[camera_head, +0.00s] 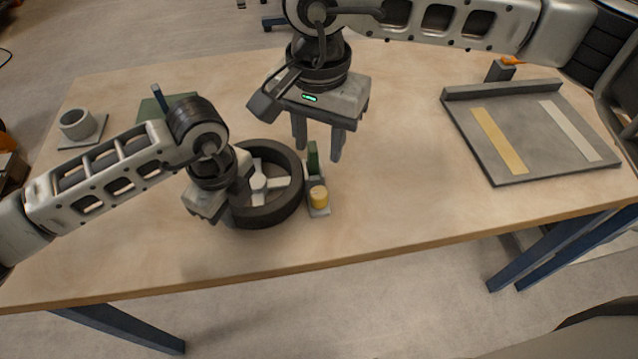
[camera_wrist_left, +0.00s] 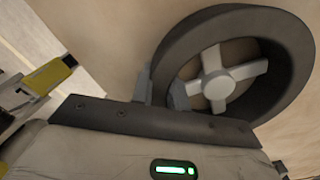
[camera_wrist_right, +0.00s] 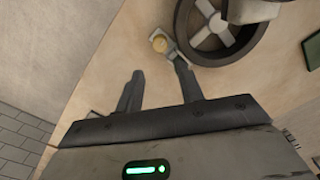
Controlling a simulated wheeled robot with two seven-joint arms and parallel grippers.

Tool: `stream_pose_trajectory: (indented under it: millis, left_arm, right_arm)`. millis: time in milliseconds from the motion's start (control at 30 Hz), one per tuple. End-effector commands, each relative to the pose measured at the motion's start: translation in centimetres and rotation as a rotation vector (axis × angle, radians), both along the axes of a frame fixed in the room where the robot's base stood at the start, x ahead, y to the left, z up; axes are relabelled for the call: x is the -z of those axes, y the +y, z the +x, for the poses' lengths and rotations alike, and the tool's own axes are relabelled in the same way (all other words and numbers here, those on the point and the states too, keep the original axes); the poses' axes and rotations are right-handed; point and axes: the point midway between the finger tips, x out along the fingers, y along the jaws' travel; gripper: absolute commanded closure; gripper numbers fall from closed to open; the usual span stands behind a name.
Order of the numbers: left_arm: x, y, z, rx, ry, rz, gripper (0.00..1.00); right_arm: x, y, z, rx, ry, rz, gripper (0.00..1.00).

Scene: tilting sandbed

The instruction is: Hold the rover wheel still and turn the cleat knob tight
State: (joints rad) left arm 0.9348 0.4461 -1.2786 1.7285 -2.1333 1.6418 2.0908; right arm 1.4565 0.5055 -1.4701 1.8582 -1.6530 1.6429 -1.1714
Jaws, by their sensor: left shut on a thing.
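The rover wheel (camera_head: 297,172), a dark ring with pale spokes, lies on the table; it also shows in the left wrist view (camera_wrist_left: 295,50). My left gripper (camera_wrist_left: 162,92) is shut on its rim at the left side. The yellow cleat knob (camera_head: 318,194) sits on a small grey bracket at the wheel's right side, with an upright dark green piece (camera_head: 313,157) behind it. My right gripper (camera_head: 318,146) is open and empty, above and behind the knob. In the right wrist view the knob (camera_wrist_right: 159,42) lies beyond the two spread fingers, apart from them.
A grey tray (camera_head: 463,134) with a yellow and a pale strip lies at the right, a small grey block (camera_head: 499,71) behind it. A grey cup (camera_head: 76,123) on a plate and a green block (camera_head: 150,108) stand at the left. The table front is clear.

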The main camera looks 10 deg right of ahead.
Motion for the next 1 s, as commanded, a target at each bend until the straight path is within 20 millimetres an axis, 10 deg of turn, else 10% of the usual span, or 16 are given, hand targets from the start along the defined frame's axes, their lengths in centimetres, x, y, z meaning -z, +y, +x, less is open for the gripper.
stream_pose_trajectory:
  millis: [600,1000]
  left_arm:
    - [-0.1,0.0,0.0,0.000,-0.002,-0.002,1.00]
    - [-0.1,0.0,0.0,0.000,-0.002,-0.002,1.00]
  right_arm:
    - [10.4,0.0,-0.1,0.003,0.002,-0.001,0.62]
    - [11.6,0.0,0.0,0.002,-0.001,0.000,0.62]
